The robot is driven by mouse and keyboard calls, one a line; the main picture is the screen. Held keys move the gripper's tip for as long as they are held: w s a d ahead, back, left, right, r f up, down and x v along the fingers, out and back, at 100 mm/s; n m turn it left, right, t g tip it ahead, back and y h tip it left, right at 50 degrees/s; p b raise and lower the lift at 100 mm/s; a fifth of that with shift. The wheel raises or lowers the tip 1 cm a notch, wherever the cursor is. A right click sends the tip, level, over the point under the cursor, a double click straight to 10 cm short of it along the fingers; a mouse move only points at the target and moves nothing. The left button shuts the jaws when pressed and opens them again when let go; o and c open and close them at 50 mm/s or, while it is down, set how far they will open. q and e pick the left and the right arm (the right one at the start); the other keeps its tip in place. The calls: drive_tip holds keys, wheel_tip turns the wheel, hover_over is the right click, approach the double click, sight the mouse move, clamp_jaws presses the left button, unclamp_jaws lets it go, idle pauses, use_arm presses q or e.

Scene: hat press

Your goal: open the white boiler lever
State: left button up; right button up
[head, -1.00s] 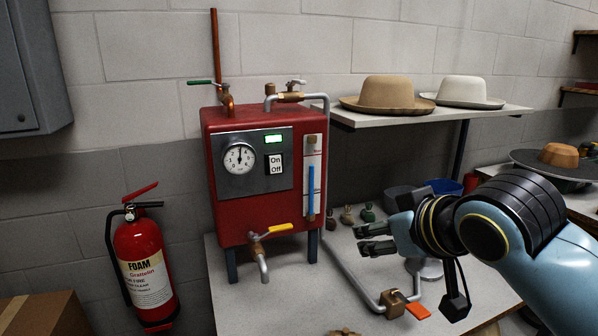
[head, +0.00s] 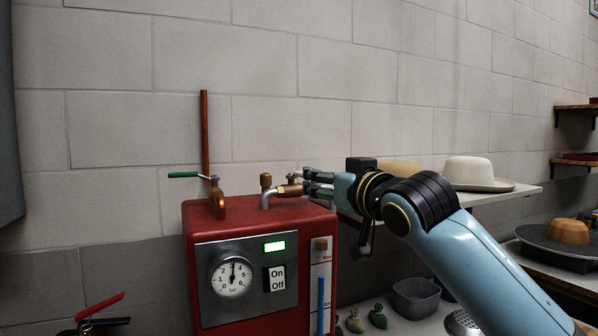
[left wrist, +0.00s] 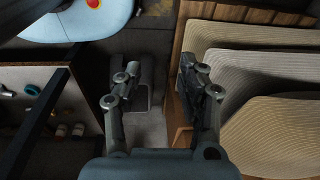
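The red boiler (head: 312,222) stands left of centre in the head view, with a brass valve (head: 285,190) and a silver pipe on its top. A small pale part of the white lever (head: 295,174) shows above the valve; the rest is hidden by my fingers. My right gripper (head: 309,182), its arm coming in from the right, is at the valve's right end. Its two fingers are apart, one above the other; I cannot tell whether they touch the lever. My left gripper (left wrist: 160,90) is open and empty in the left wrist view.
A green lever (head: 184,175) and a copper pipe (head: 205,130) are at the boiler's left top. A shelf with a white hat (head: 470,172) is behind my right arm. A grey bin (head: 415,297) stands on the bench below.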

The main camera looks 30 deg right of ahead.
sight(301, 176)
drive_tip(key=w+p, duration=0.1)
drive_tip(key=w, duration=0.3)
drive_tip(key=w+p, duration=0.1)
drive_tip(key=w, duration=0.3)
drive_tip(key=shift+d+r, duration=0.1)
drive_tip(key=shift+d, duration=0.1)
drive_tip(key=shift+w, duration=0.5)
drive_tip(key=c, duration=0.4)
use_arm(q)
drive_tip(key=s+r, duration=0.2)
drive_tip(key=shift+r, duration=0.3)
use_arm(e)
clamp_jaws()
use_arm(q)
drive_tip(key=shift+w, duration=0.1)
